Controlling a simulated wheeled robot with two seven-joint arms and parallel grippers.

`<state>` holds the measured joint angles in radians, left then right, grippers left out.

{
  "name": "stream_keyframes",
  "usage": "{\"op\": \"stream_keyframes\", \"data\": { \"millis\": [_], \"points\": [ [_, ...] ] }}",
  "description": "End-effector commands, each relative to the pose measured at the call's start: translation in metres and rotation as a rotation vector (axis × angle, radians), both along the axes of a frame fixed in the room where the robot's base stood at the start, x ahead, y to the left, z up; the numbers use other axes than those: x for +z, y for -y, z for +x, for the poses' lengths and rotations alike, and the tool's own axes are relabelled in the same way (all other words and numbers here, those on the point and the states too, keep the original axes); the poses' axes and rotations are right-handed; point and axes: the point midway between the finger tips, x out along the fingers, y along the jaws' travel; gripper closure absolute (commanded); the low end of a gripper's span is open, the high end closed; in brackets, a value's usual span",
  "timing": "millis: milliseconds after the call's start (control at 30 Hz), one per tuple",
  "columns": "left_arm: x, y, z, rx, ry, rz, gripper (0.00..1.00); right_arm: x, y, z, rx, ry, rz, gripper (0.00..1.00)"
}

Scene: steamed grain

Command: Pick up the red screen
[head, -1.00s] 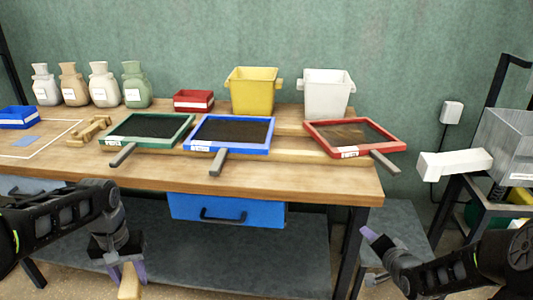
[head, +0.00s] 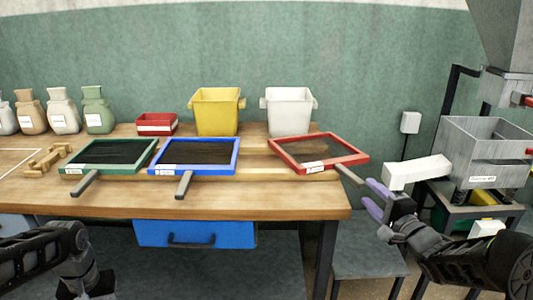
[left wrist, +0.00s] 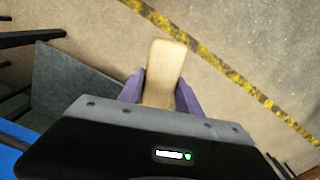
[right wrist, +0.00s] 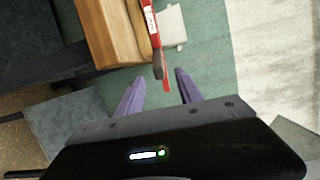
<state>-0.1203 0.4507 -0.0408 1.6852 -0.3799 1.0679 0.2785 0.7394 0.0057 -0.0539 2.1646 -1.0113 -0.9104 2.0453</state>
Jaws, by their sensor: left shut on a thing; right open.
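The red screen (head: 317,162) lies on the wooden rack at the right end of the bench in the head view, its dark handle (head: 349,175) pointing out over the bench's right corner. My right gripper (head: 372,199) is open and empty, just right of and below the handle's end. In the right wrist view the handle (right wrist: 158,66) lies ahead of the gap between the fingers, apart from them. My left gripper (left wrist: 160,88) is shut on a pale wooden piece (left wrist: 165,65), held over the floor; in the head view its fingers are out of frame.
Green (head: 110,141) and blue (head: 197,141) framed screens lie left of the red one. Yellow (head: 215,112) and white (head: 289,112) bins stand behind. A white chute (head: 417,171) and grey machine box (head: 478,152) stand to the right. A blue drawer (head: 195,234) hangs below the bench.

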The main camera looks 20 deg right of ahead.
Motion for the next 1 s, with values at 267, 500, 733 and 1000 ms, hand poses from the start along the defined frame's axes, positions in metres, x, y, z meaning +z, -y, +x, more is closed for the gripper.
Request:
{"op": "stream_keyframes", "data": {
  "millis": [267, 500, 733, 1000],
  "points": [
    [-0.006, 0.000, 0.000, 0.000, 0.000, 0.000, 1.00, -0.003, 0.001, 0.021, 0.001, 0.000, 0.000, 0.57],
    [-0.013, 0.000, 0.000, 0.000, 0.000, 0.000, 1.00, -0.004, 0.003, 0.060, 0.002, -0.001, -0.001, 0.57],
    [-0.013, 0.000, 0.000, 0.000, 0.000, 0.000, 1.00, -0.002, 0.004, 0.068, -0.001, -0.001, -0.001, 0.57],
    [-0.015, 0.000, 0.000, 0.000, 0.000, 0.000, 1.00, -0.003, 0.005, 0.073, 0.000, -0.001, -0.001, 0.57]
  ]
}}
